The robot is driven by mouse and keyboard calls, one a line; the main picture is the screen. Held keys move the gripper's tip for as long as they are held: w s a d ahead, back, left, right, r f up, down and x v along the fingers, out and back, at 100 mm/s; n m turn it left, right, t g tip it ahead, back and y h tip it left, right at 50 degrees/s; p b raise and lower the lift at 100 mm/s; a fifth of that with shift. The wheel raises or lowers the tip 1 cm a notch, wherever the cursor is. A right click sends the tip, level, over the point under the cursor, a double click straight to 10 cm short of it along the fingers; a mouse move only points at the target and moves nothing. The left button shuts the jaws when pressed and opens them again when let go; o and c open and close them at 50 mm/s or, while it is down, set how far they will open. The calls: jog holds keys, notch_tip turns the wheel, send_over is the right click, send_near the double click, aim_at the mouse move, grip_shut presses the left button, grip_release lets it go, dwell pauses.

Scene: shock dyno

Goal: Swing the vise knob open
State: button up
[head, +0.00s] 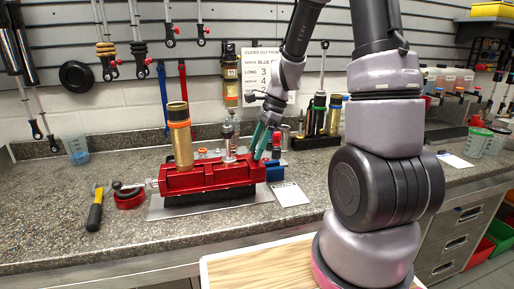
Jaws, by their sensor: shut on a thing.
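The red vise (212,177) lies on a grey plate on the counter. A gold cylinder with an orange band (180,135) stands upright at its left part, and a silver shaft (228,138) stands near its middle. A screw with a dark rounded end (118,186) sticks out at its left end. My gripper (259,148) reaches down with green fingers to the right end of the vise. It is shut on a small part there, which the fingers hide; I cannot tell if this is the knob.
A yellow-handled hammer (95,212) and a red ring (129,199) lie left of the vise. A blue block (274,172) and a white card (290,193) are at its right. Black bottles (318,115) stand behind. The front left counter is clear.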

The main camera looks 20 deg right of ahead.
jog(key=n, duration=0.2)
jog(key=n+g, duration=0.1)
jog(key=n, duration=0.1)
jog(key=shift+w+g, duration=0.15)
jog(key=shift+g, duration=0.15)
jog(key=n+g+h, duration=0.1)
jog(key=n, duration=0.3)
jog(key=shift+w+a+n, duration=0.1)
jog(key=shift+n, duration=0.3)
jog(key=n+h, duration=0.1)
jog(key=n, duration=0.1)
jog(key=n+g, duration=0.1)
jog(key=n, duration=0.1)
jog(key=shift+a+n+h, duration=0.15)
jog(key=shift+n+h, duration=0.15)
jog(key=shift+h, duration=0.1)
jog(key=shift+w+n+g+h, duration=0.15)
jog(key=shift+n+h, duration=0.25)
jog(key=shift+n, duration=0.6)
jog(key=shift+s+n+g+h, duration=0.15)
jog(key=shift+n+h, duration=0.25)
jog(key=shift+n, duration=0.6)
jog(key=shift+w, duration=0.1)
jog(key=o, duration=1.4)
jog(key=v, duration=1.1)
jog(key=shift+a, duration=0.1)
